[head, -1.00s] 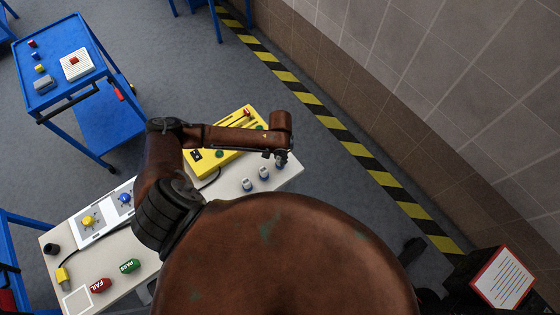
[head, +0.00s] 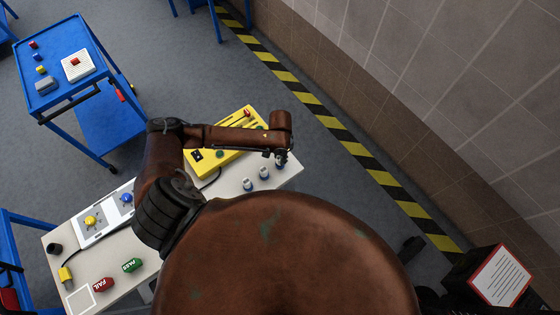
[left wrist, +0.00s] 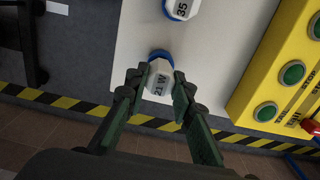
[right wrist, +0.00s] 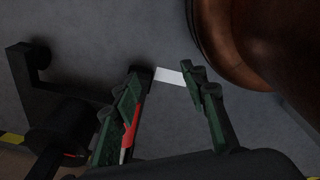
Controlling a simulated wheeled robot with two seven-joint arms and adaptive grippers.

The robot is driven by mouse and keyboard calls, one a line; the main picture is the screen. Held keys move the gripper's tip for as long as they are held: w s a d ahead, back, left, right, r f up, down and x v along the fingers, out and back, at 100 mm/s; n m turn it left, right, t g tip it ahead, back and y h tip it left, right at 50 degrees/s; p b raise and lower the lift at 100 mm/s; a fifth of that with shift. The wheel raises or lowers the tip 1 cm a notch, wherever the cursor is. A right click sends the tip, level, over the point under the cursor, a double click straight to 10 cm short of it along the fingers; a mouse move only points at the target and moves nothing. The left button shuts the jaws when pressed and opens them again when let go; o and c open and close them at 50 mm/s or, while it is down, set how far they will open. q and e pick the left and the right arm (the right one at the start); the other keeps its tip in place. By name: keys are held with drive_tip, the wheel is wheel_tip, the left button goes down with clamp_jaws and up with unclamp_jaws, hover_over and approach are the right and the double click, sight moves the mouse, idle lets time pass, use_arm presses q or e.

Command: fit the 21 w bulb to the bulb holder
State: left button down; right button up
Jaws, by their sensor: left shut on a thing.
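The 21 W bulb (left wrist: 160,78), a white body with a blue end, is between the fingertips of my left gripper (left wrist: 158,82), which is shut on it. It stands at the pale table's edge; whether it touches the table is unclear. In the head view the left gripper (head: 274,153) is over the table's right end, with the bulb (head: 281,161) partly hidden. Two similar bulbs stand beside it, one (head: 264,173) nearer and one (head: 248,184) farther. I cannot tell which item is the bulb holder. My right gripper (right wrist: 168,72) is open, above the dark floor.
A yellow box (head: 228,156) with green buttons lies behind the bulbs. A white panel (head: 106,213) with yellow and blue knobs is at left. Red FAIL (head: 104,284) and green PASS (head: 132,265) pieces lie near the front. A blue trolley (head: 56,97) stands apart.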

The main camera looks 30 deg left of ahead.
idle(0.3)
use_arm(q)
drive_tip(key=shift+r, duration=0.15)
drive_tip(key=shift+r+p, duration=0.65)
drive_tip(key=shift+p, duration=0.4)
drive_tip(key=shift+r+p, duration=0.9)
drive_tip(key=shift+p, duration=0.5)
